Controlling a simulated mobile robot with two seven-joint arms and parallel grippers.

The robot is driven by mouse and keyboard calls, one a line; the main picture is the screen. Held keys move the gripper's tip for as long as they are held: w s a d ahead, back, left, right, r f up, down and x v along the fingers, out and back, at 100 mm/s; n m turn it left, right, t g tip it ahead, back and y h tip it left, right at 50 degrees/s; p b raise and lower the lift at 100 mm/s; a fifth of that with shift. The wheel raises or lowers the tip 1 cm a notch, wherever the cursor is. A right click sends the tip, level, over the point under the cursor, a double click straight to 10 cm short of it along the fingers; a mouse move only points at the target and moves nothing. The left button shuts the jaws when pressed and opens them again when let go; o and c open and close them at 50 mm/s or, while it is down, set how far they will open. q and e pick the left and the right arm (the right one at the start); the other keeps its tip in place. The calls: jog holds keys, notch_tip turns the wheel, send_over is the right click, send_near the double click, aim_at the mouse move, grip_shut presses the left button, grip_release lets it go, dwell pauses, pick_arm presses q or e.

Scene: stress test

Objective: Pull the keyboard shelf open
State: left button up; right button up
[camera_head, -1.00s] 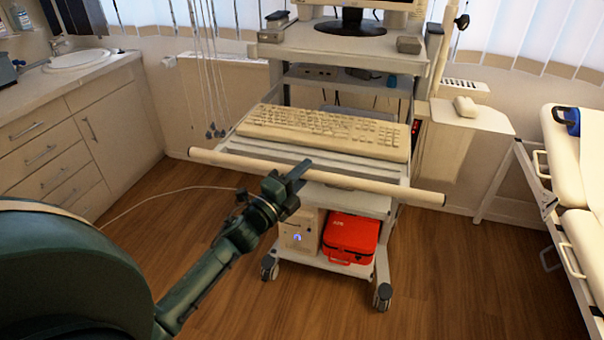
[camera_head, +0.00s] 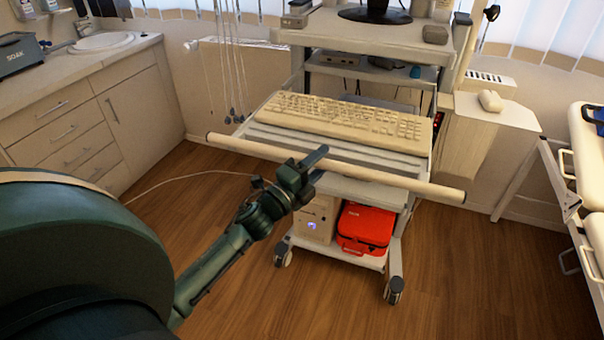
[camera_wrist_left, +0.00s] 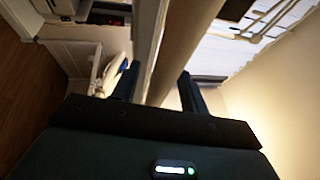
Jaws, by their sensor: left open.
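The keyboard shelf (camera_head: 345,161) is a grey slatted tray on the cart, extending in front of it. A beige keyboard (camera_head: 340,118) lies on it. A long pale bar (camera_head: 400,179) runs along its front edge. My left gripper (camera_head: 318,163) is at the bar, left of its middle, with its fingers apart. In the left wrist view, the bar (camera_wrist_left: 188,42) passes between the open fingers of the left gripper (camera_wrist_left: 158,88). Whether the fingers touch it cannot be told. My right gripper is not in view.
The cart (camera_head: 390,225) carries a red case (camera_head: 366,228) on its low shelf. A side shelf with a mouse (camera_head: 490,100) stands right. A bed (camera_head: 590,170) is at the far right, a cabinet (camera_head: 80,115) at the left. The wooden floor in front is clear.

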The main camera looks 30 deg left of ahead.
pick_arm(q)
jog(key=b+v, duration=0.2)
jog(key=v, duration=1)
jog(key=shift+s, duration=0.2)
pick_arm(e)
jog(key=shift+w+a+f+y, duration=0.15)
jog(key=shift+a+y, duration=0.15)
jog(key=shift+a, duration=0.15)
pick_arm(q)
jog(key=shift+f, duration=0.1)
jog(key=s+d+f+n+g+p, duration=0.1)
jog(key=s+d+f+n+g, duration=0.3)
jog(key=d+f+n, duration=0.3)
jog(key=s+d+f+n+g+p, duration=0.2)
jog(key=s+d+f+n+g, duration=0.3)
jog(key=d+n, duration=0.5)
notch_tip(320, 180, down, 3)
jog(key=shift+s+d+f+n, duration=0.2)
jog(key=shift+s+d+n, duration=0.25)
jog(key=shift+s, duration=0.75)
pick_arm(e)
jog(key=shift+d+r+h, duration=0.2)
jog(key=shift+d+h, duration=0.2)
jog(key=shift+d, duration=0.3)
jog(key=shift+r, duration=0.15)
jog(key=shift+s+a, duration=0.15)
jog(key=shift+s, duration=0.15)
